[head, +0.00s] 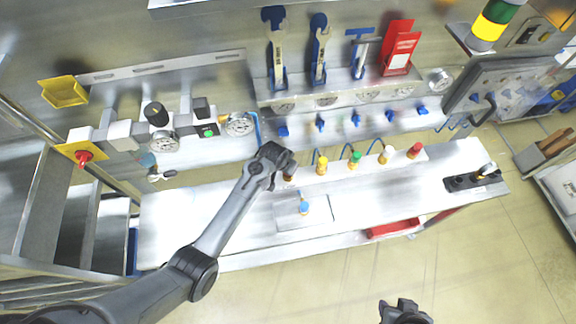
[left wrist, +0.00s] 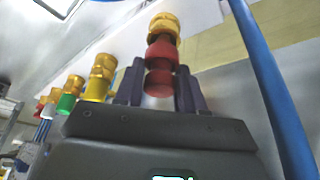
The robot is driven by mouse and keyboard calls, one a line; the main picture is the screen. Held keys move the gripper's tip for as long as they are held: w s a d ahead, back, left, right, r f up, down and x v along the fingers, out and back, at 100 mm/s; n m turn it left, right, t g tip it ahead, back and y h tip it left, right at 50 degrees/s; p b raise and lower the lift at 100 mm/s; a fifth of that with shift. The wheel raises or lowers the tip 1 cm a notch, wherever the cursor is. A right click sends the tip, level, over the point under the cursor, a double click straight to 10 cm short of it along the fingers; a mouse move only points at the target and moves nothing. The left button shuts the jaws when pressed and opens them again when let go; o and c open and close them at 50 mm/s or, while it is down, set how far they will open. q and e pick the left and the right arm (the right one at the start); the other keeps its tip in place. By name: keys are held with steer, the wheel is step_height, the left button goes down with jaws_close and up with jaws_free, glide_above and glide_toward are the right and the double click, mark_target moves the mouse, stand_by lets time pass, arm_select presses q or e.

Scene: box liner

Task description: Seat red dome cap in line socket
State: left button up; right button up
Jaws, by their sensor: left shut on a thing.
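My left gripper (head: 274,168) is at the left end of a row of brass sockets on the bench rail. In the left wrist view, its fingers (left wrist: 158,92) are shut on a red dome cap (left wrist: 162,52). The cap lies in line with a brass socket (left wrist: 164,24) and appears to meet it; I cannot tell whether it is seated. In the head view the gripper hides the held cap. Yellow (head: 322,163), green (head: 355,158), white (head: 388,153) and red (head: 415,149) caps sit along the row. My right gripper (head: 403,311) is at the bottom edge, away from the bench.
A plate (head: 318,222) with a blue-topped piece (head: 304,208) lies on the bench in front of the row. A black block (head: 462,183) stands at the right end. Gauges (head: 239,124) and hanging tools (head: 320,55) are behind. The bench's left part is clear.

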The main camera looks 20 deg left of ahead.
arm_select(q)
steer(key=shift+f, duration=0.5)
steer(key=shift+f+b, duration=0.4)
steer(key=shift+b, duration=0.1)
steer(key=o, duration=1.1)
steer(key=shift+v, duration=5.35)
steer(key=shift+s, duration=0.1)
